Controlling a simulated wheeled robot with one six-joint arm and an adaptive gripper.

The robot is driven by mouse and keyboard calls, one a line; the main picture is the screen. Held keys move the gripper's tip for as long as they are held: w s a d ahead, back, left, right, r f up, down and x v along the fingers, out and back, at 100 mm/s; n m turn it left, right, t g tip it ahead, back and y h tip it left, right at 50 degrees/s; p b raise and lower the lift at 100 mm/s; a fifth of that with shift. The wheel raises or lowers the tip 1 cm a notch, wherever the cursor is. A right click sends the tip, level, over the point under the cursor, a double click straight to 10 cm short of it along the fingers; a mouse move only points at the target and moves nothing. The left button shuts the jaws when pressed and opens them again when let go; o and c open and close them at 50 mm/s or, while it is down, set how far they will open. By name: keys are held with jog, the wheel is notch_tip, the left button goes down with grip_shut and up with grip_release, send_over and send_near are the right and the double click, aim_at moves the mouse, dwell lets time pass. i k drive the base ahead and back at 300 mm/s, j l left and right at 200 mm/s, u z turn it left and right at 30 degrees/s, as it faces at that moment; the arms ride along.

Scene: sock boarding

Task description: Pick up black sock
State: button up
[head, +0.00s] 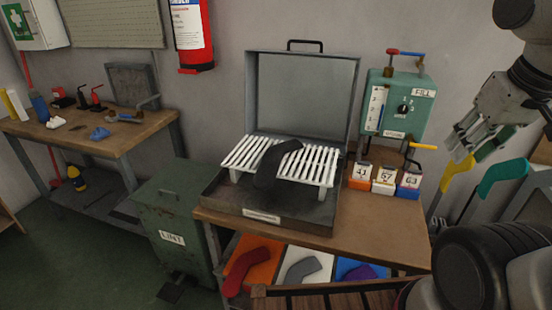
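A black sock (266,166), dark and bent, lies draped across the white slatted rack (312,165) inside an open grey case (300,100). Its upper end angles to the right over the slats, and its lower part hangs toward the front of the case. My gripper (466,149) is at the upper right, well apart from the sock and above the bench's right side. Its fingers point down and left, look spread, and show nothing between them.
A green FILL box (396,100) with a yellow lever stands right of the case. Numbered blocks (384,180) sit before it. Coloured trays with socks (303,266) are below the bench. A LINT bin (174,215) stands left. Yellow and teal shapes (503,174) are near my gripper.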

aim_at(264, 178)
jog(key=k+z, duration=0.15)
jog(key=z, duration=0.25)
jog(key=k+z, duration=0.1)
jog(key=z, duration=0.3)
jog(key=k+z, duration=0.15)
jog(key=z, duration=0.2)
